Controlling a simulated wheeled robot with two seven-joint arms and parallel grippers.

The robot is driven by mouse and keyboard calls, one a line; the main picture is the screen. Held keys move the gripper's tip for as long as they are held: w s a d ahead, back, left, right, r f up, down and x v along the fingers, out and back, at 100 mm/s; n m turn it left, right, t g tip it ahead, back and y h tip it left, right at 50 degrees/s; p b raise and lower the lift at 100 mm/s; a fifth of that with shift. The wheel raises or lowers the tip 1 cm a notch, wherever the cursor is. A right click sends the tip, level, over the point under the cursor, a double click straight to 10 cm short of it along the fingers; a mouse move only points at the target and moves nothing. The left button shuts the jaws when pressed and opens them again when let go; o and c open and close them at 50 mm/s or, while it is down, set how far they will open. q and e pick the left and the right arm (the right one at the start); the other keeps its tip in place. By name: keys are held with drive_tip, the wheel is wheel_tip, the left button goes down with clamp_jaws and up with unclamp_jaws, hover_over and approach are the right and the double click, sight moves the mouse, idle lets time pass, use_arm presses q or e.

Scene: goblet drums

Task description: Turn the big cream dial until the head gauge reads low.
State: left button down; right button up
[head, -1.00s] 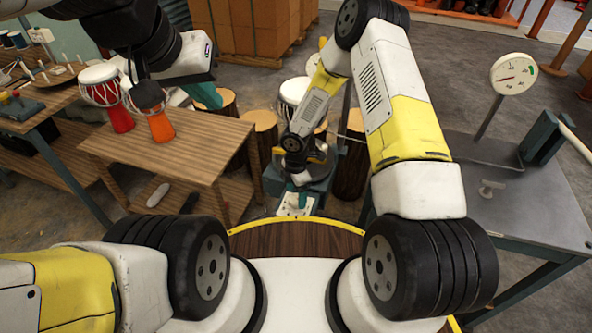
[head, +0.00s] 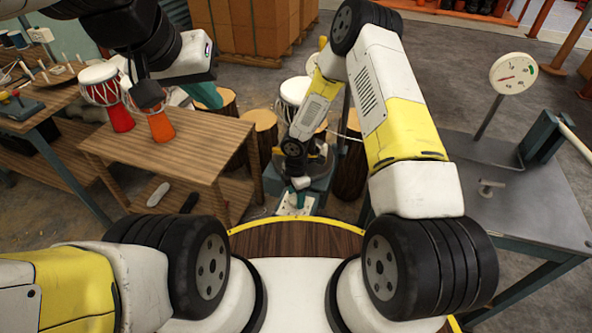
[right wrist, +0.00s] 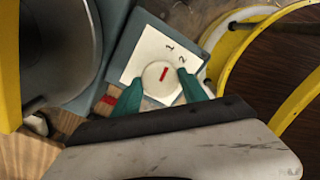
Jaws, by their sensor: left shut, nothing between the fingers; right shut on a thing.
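The big cream dial (right wrist: 155,76) sits on a white plate marked 1 and 2, on a teal box, in the right wrist view. Its red mark points up and right, roughly between the numerals. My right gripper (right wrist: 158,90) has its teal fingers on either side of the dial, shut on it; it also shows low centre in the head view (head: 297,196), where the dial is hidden. A round white gauge (head: 514,73) with a red needle and a green patch stands at right; its reading is too small to tell. My left gripper (head: 207,95) is shut and empty at upper left.
A wooden table (head: 180,155) with small goblet drums (head: 101,86) stands at left, near my left arm. A grey metal table (head: 530,195) at right bears the gauge's stand and a small grey fitting (head: 490,187). Log stools (head: 262,128) stand behind.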

drive_tip(key=m, duration=0.3)
drive_tip(key=shift+m, duration=2.2)
drive_tip(key=o, duration=1.4)
drive_tip(key=shift+c, duration=0.2)
drive_tip(key=shift+r, duration=0.1)
wheel_tip(320, 180, up, 8)
drive_tip(key=shift+f, duration=0.15)
